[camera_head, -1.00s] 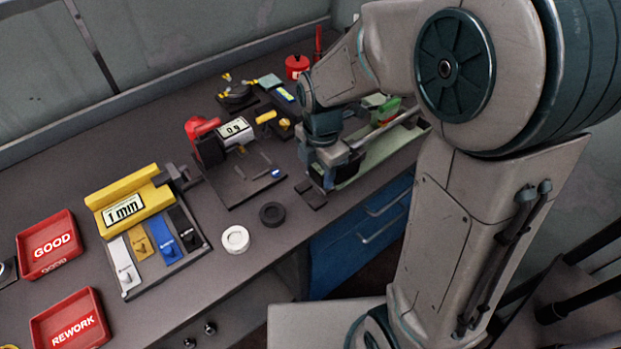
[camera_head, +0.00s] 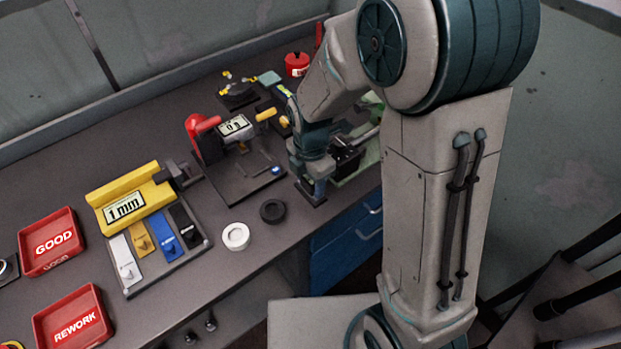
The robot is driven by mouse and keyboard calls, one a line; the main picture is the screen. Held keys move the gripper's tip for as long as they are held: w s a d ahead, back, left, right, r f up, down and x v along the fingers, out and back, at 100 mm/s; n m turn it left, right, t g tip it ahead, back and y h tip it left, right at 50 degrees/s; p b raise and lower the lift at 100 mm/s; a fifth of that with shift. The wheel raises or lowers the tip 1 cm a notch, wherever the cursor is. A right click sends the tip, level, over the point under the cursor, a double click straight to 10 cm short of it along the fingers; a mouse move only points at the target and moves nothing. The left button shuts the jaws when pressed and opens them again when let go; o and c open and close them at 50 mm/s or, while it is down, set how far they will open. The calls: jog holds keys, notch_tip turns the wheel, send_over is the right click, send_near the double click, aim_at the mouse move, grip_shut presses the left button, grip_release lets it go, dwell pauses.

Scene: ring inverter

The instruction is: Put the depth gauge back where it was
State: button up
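I cannot tell for sure which item is the depth gauge. My gripper (camera_head: 313,192) points down near the bench's front edge, right of the dark base plate. Its fingers are small and dark, and I cannot see whether they hold anything.
A white ring (camera_head: 236,237) and a black ring (camera_head: 273,211) lie at the front edge, left of my gripper. Red GOOD (camera_head: 48,262) and REWORK (camera_head: 98,332) trays are at the left. A green machine (camera_head: 368,160) is partly hidden behind my arm.

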jog(key=shift+o, duration=0.9)
jog(key=shift+r, duration=0.25)
notch_tip(320, 180, up, 12)
jog(key=s+d+r+m+t, duration=0.1)
jog(key=s+d+m, duration=0.5)
jog(key=m, duration=0.6)
jog(key=s+d+r+m+t, duration=0.2)
jog(key=s+d+m, duration=0.4)
jog(key=m, duration=0.6)
jog(key=shift+s+m, duration=0.35)
jog(key=shift+m, duration=0.05)
